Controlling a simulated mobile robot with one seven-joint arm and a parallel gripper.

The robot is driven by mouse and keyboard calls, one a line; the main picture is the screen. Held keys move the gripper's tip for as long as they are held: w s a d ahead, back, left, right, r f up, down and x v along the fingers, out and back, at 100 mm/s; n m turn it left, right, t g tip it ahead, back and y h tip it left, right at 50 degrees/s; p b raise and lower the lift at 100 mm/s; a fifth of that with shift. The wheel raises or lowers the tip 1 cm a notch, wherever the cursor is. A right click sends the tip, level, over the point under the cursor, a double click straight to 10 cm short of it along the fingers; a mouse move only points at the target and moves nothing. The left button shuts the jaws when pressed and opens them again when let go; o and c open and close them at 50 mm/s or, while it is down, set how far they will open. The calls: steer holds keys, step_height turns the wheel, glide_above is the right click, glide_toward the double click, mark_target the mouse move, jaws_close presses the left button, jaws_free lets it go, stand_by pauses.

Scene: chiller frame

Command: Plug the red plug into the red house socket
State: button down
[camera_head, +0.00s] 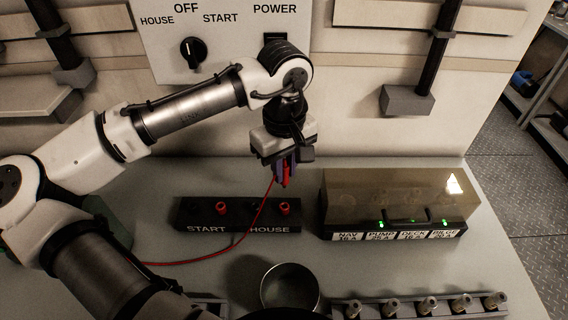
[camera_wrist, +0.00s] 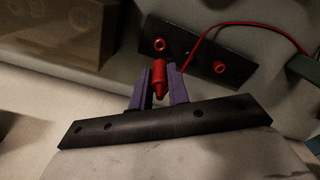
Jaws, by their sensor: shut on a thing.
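The red plug (camera_wrist: 159,76) is held between the purple fingers of my gripper (camera_head: 284,172). A red cable trails from the plug down to the left. My gripper, shut on the plug, is above and behind the socket block (camera_head: 238,224) in the head view. The red house socket (camera_head: 285,208) is a red ring at the right end, above the HOUSE label; it also shows in the wrist view (camera_wrist: 160,44). The plug is clear of it. The red start socket (camera_head: 221,208) is at the left, above the START label.
A box with an amber cover (camera_head: 395,195) and green lights stands right of the block. A round metal cup (camera_head: 290,288) and a rack of several posts (camera_head: 420,308) are in front. The rotary switch (camera_head: 193,50) is on the wall panel behind.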

mark_target(284, 186)
steer(key=shift+f+b, duration=1.6)
steer(key=shift+f, duration=1.25)
steer(key=shift+p, duration=0.7)
steer(key=shift+f+b, duration=0.7)
steer(key=shift+f, duration=0.7)
steer(key=c, duration=1.3)
jaws_free()
steer(key=shift+r, duration=0.1)
step_height(284, 186, up, 14)
steer(key=shift+f+b, duration=0.2)
steer(key=shift+b, duration=0.35)
